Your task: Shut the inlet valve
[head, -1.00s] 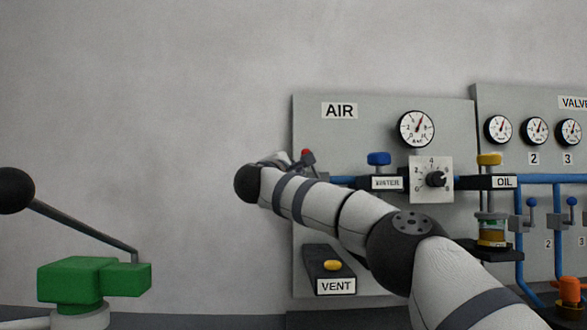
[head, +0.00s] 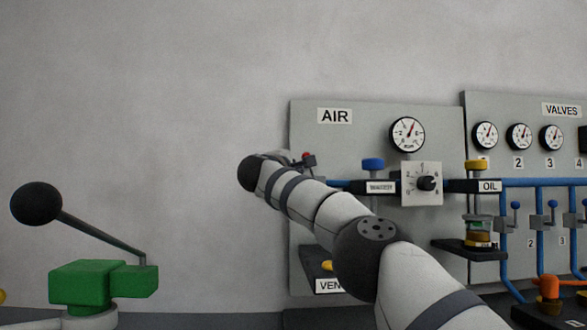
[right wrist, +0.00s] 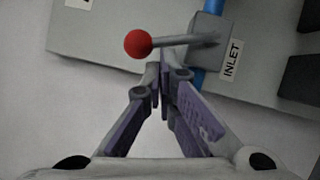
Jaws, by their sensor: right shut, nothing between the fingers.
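The inlet valve has a grey body (right wrist: 208,32) marked by an INLET label (right wrist: 231,60) and a grey lever tipped with a red ball (right wrist: 138,43). In the right wrist view the lever points left, across the line of the blue pipe (right wrist: 216,6). In the head view the red ball (head: 306,155) is small at the left of the AIR panel (head: 370,120). My right gripper (right wrist: 160,78) is shut and empty, its tips just below the lever in the wrist view; contact cannot be told. In the head view it (head: 283,157) is partly hidden by my wrist.
The panel carries a gauge (head: 407,134), a dial (head: 426,183), a blue knob (head: 373,164) and a VENT box (head: 327,286) partly behind my arm. A green block with a black-balled lever (head: 90,283) stands at left. Bare wall lies between.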

